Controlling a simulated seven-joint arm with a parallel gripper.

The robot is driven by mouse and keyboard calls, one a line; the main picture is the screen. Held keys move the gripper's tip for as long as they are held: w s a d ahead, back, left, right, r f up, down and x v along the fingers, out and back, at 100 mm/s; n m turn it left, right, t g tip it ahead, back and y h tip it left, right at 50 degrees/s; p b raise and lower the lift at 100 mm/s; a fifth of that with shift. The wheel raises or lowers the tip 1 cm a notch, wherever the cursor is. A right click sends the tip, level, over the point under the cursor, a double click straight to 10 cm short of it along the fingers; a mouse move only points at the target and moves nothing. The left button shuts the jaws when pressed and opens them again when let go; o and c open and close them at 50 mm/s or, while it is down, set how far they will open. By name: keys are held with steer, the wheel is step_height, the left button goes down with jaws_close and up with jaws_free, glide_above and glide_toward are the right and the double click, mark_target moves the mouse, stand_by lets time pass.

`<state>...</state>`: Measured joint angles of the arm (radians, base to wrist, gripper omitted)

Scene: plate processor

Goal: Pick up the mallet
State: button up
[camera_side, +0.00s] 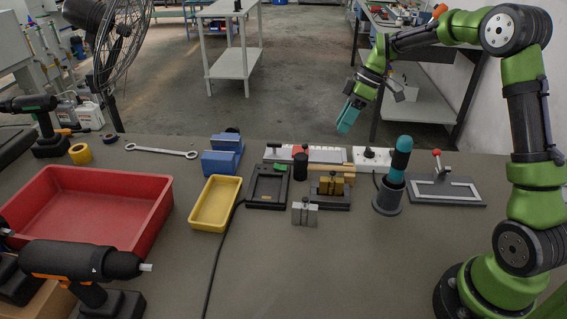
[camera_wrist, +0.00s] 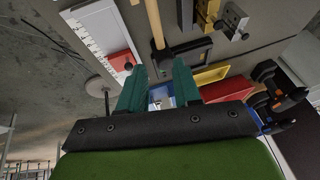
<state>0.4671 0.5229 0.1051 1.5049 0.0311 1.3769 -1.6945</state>
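The mallet has a black head (camera_side: 300,166) and a tan wooden handle (camera_side: 335,168). It lies on the bench near its back edge, handle pointing right in the side view. In the wrist view the handle (camera_wrist: 154,22) runs down from the top edge to the dark head (camera_wrist: 182,51), beyond my fingertips. My gripper (camera_side: 346,122) is above and behind the bench items, up and right of the mallet head in the side view. Its two teal fingers (camera_wrist: 158,78) are apart with nothing held between them. The gripper is clear of the mallet.
Close to the mallet are a black tray fixture (camera_side: 252,198), a brass-coloured block fixture (camera_side: 318,190) and a dark cup with a teal-handled tool (camera_side: 388,198). A yellow tray (camera_side: 197,219), blue vise (camera_side: 210,162) and red bin (camera_side: 60,170) stand left. The front middle bench is mostly clear.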

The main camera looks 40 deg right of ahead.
glide_toward(318, 167)
steer(key=x, duration=0.5)
steer(key=shift+d+f, duration=0.2)
steer(key=shift+d, duration=0.1)
steer(key=shift+x, duration=2.65)
steer(key=shift+w, duration=0.2)
jaws_close()
